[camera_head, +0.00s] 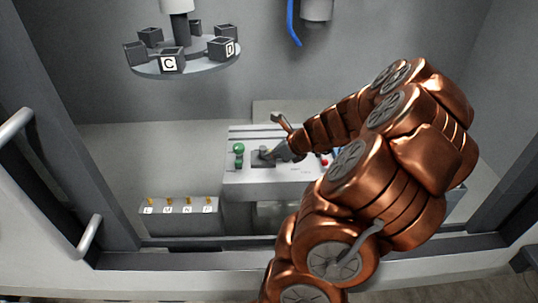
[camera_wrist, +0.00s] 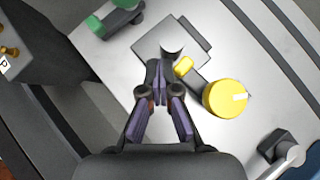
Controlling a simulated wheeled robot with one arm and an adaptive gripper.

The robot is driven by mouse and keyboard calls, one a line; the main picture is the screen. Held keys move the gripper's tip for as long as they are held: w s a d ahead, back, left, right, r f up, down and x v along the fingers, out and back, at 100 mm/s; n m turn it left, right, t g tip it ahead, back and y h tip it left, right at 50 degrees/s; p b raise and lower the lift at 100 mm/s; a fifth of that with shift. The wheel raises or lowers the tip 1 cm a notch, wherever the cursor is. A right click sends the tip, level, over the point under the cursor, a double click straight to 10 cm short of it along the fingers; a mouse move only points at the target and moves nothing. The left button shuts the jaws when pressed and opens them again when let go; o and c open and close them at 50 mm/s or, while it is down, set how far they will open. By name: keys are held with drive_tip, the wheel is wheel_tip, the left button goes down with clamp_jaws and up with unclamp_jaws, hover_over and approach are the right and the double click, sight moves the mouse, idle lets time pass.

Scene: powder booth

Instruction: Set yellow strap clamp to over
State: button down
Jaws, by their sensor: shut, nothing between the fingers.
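In the wrist view a small yellow piece (camera_wrist: 184,66) sits beside a dark post on a grey square plate (camera_wrist: 160,42). A larger round yellow knob (camera_wrist: 224,99) with a white mark lies to its right. I cannot tell for sure which is the strap clamp; the small piece is nearest my fingers. My gripper (camera_wrist: 160,72) is shut and empty, its tips just left of the small piece; I cannot tell whether they touch. In the head view my gripper (camera_head: 270,155) is over the console (camera_head: 262,183), and my arm hides the console's right side.
A green handle (camera_head: 239,154) stands at the console's left; a grey lever (camera_wrist: 285,150) is at lower right in the wrist view. A lettered box (camera_head: 180,215) with several yellow pegs stands left. A round carousel (camera_head: 185,65) with cubes hangs behind. The booth's front sill (camera_head: 180,258) crosses below.

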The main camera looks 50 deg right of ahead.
idle(0.5)
drive_tip(key=shift+s+a+r+p, duration=0.25)
drive_tip(key=shift+r+p, duration=0.1)
drive_tip(key=shift+r, duration=0.1)
drive_tip(key=s+a+r+p, duration=0.4)
drive_tip(key=s+r, duration=0.1)
drive_tip(key=r, duration=0.1)
drive_tip(key=shift+r, duration=0.1)
